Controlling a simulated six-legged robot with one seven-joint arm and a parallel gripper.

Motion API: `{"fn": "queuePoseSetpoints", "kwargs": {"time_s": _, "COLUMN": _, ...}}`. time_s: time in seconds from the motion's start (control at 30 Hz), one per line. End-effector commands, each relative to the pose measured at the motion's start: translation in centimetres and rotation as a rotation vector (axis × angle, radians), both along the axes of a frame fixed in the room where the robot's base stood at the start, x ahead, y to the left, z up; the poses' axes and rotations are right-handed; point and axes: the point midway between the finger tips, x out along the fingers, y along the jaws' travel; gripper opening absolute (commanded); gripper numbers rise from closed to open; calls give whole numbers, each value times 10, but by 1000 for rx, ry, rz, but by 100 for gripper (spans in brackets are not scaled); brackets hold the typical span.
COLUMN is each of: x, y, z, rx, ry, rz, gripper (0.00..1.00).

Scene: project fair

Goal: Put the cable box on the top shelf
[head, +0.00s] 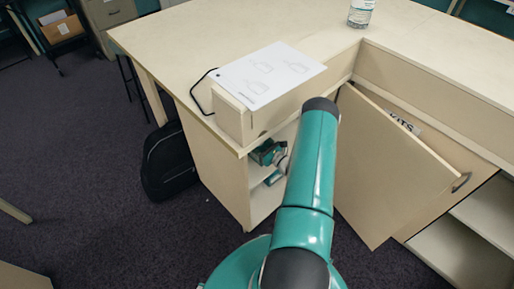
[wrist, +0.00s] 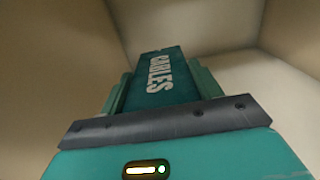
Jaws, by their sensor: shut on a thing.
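The cable box (wrist: 158,62) is dark teal with white lettering that reads as CABLES, partly cut off. In the wrist view it sits between the two teal fingers of my gripper (wrist: 160,88), which is shut on it. Pale walls surround it there. In the head view my gripper (head: 268,153) is at the open front of the cabinet under the counter, beside the upper shelf opening. The box is not clearly visible in that view. The cabinet's shelf (head: 268,172) shows below my gripper; much of the inside is hidden by my arm and the counter.
The cabinet door (head: 385,170) hangs open right of my arm. A thing lettered KITS (head: 404,123) shows behind it. On the counter (head: 200,38) are a wooden holder with a white sheet (head: 268,72) and a bottle (head: 360,12). A black backpack (head: 167,163) stands on the floor.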

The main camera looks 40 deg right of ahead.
Motion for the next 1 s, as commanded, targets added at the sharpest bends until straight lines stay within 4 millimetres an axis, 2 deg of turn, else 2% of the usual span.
{"fn": "queuePoseSetpoints", "kwargs": {"time_s": 0.03, "x": 7, "y": 1, "z": -7, "rx": 0, "ry": -2, "rz": 2, "gripper": 30}}
{"fn": "queuePoseSetpoints", "kwargs": {"time_s": 0.27, "x": 23, "y": -1, "z": -24, "rx": -1, "ry": -1, "rz": 2, "gripper": 30}}
{"fn": "queuePoseSetpoints", "kwargs": {"time_s": 0.47, "x": 21, "y": -3, "z": -50, "rx": 0, "ry": -1, "rz": 0, "gripper": 30}}
{"fn": "queuePoseSetpoints", "kwargs": {"time_s": 0.87, "x": 21, "y": -3, "z": -55, "rx": 0, "ry": -2, "rz": -1, "gripper": 30}}
{"fn": "queuePoseSetpoints", "kwargs": {"time_s": 0.9, "x": 21, "y": -3, "z": -56, "rx": 0, "ry": 0, "rz": -1, "gripper": 67}}
{"fn": "queuePoseSetpoints", "kwargs": {"time_s": 1.0, "x": 21, "y": -3, "z": -55, "rx": 0, "ry": 0, "rz": 0, "gripper": 85}}
